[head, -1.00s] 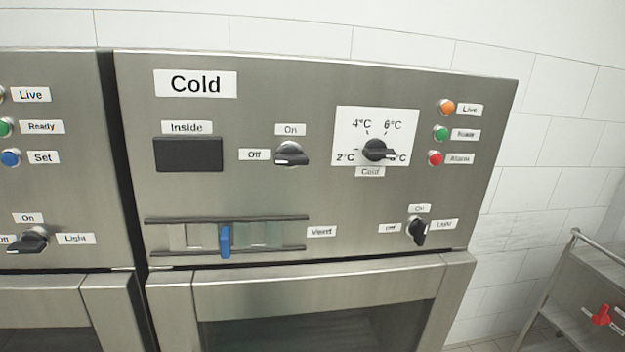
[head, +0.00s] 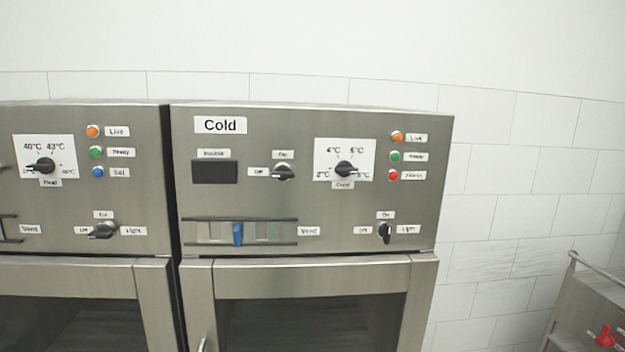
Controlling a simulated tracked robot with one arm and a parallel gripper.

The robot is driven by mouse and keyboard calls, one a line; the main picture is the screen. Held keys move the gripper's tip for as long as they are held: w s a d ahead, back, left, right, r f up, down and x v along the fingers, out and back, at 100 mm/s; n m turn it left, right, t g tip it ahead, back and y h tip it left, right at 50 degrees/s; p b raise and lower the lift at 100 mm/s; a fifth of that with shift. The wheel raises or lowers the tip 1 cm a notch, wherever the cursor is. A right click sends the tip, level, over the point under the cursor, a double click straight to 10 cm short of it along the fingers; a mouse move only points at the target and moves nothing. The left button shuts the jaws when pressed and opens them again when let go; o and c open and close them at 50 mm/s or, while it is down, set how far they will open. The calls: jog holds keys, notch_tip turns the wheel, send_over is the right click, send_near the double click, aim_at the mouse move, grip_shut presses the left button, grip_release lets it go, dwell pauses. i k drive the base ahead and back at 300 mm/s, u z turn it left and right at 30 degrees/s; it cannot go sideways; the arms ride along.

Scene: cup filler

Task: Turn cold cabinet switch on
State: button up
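The cold cabinet (head: 310,135) is a steel unit with a "Cold" label at its upper left. Its black rotary switch (head: 284,173) sits at the middle of the panel, with an "Off" label to its left and an "On" label above. The switch's grip lies roughly sideways, on the "Off" side. A second black knob, the light switch (head: 385,233), is at the lower right, its grip upright under its "On" label. My gripper is not in view, so its state does not show.
A temperature dial (head: 345,170), a dark display (head: 214,172) and a blue vent slider (head: 238,234) share the panel. A similar heat cabinet (head: 75,205) stands close on the left. A steel cart (head: 585,305) with a red knob is at lower right.

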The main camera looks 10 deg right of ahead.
aim_at(283, 173)
jog(key=z, duration=0.15)
jog(key=i, duration=1)
jog(key=u, duration=0.05)
